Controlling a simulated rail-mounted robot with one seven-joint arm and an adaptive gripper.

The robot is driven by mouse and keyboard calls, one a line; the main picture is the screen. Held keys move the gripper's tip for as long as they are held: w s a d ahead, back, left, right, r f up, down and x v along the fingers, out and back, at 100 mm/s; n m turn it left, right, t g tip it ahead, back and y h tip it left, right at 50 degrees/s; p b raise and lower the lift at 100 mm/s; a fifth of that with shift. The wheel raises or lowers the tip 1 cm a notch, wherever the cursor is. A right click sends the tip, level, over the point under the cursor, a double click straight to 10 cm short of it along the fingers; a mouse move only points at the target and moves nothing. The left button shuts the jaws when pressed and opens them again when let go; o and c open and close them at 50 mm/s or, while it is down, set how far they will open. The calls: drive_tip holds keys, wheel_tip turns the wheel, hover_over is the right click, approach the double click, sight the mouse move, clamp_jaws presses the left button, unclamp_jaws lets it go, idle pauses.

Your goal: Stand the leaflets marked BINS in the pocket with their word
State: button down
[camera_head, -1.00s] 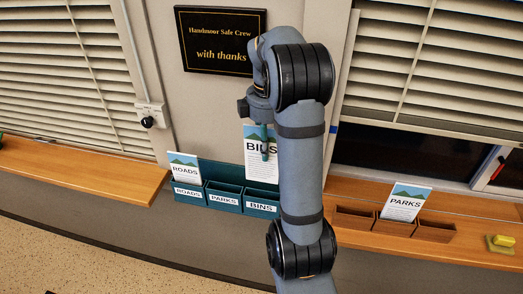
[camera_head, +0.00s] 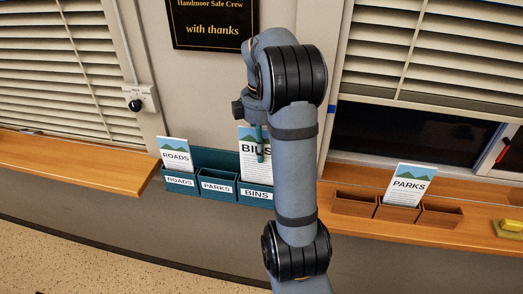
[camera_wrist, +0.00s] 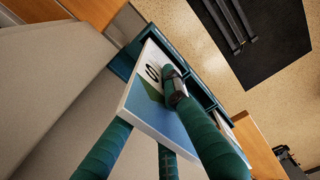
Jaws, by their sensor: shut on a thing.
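My gripper (camera_head: 261,150) is shut on the BINS leaflets (camera_head: 249,146), a white bundle with a green and blue picture at the top. It holds them upright over the BINS pocket (camera_head: 256,194), the right one of the teal rack. Their lower end is at the pocket mouth; how deep it sits is hidden. In the wrist view the green fingers (camera_wrist: 172,95) clasp the leaflets (camera_wrist: 150,112), with the rack's teal edge (camera_wrist: 125,62) beyond. The PARKS pocket (camera_head: 217,186) looks empty. ROADS leaflets (camera_head: 174,154) stand in the ROADS pocket (camera_head: 180,180).
A wooden three-part holder (camera_head: 354,203) on the right ledge has PARKS leaflets (camera_head: 408,187) in its middle part. A yellow object (camera_head: 509,228) lies farther right. A black plaque (camera_head: 210,25) hangs above. The left ledge (camera_head: 75,164) is clear.

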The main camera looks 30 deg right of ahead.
drive_tip(key=shift+f+b, duration=2.35)
drive_tip(key=shift+f, duration=0.6)
drive_tip(key=c, duration=1.7)
unclamp_jaws()
drive_tip(key=shift+c, duration=0.2)
drive_tip(key=shift+r, duration=0.15)
wheel_tip(320, 180, up, 12)
drive_tip(key=shift+f, duration=0.1)
drive_tip(key=shift+f, duration=0.1)
